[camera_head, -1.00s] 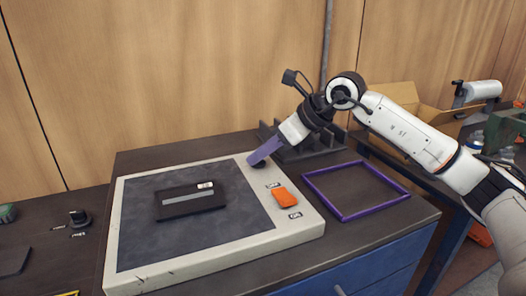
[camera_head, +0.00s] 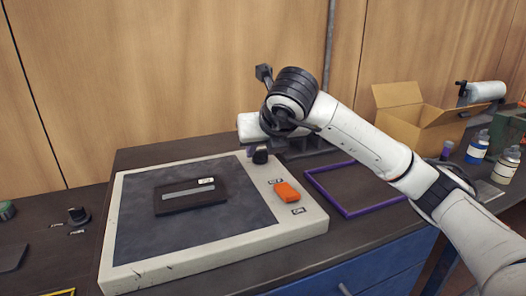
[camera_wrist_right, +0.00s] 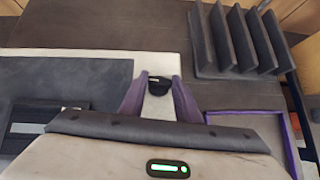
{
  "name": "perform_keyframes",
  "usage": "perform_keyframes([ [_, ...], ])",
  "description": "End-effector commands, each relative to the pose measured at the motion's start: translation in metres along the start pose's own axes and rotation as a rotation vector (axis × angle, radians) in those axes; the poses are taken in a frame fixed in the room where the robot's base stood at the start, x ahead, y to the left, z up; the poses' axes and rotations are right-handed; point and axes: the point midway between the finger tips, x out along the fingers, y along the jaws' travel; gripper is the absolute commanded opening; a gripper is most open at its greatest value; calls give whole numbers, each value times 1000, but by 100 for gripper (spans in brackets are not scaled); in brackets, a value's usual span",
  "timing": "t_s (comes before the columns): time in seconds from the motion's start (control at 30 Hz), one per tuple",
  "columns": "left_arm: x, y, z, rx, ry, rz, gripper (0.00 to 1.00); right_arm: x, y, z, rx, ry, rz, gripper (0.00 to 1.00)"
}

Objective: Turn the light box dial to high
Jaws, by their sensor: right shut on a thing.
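The light box (camera_head: 315,226) is a pale, flat box with a dark panel, lying on the dark bench top. Its black dial (camera_head: 260,156) sits near the back right corner. The dial also shows in the right wrist view (camera_wrist_right: 159,87). My right gripper (camera_wrist_right: 158,84) has purple fingers on either side of the dial and is shut on it. In the head view the arm mostly hides these fingers. The dial's setting cannot be read. An orange switch (camera_head: 287,193) with small labels is on the right margin of the box. My left gripper is not in view.
A black cassette-like item (camera_head: 190,200) lies on the panel. A purple frame (camera_head: 345,212) lies right of the box. A dark slotted rack (camera_wrist_right: 240,42) stands close behind the dial. An open cardboard box (camera_head: 410,120) and bottles (camera_head: 478,146) are farther right.

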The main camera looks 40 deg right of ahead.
Motion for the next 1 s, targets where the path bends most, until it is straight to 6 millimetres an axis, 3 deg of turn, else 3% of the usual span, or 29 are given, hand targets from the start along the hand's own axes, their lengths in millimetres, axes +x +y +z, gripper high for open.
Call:
perform_keyframes([
  [0.5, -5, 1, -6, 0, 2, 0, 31, -1, 6, 2, 250, 0, -249, 7],
  [1.0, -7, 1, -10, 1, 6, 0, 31, 1, 6, 1, 304, 2, -302, 7],
])
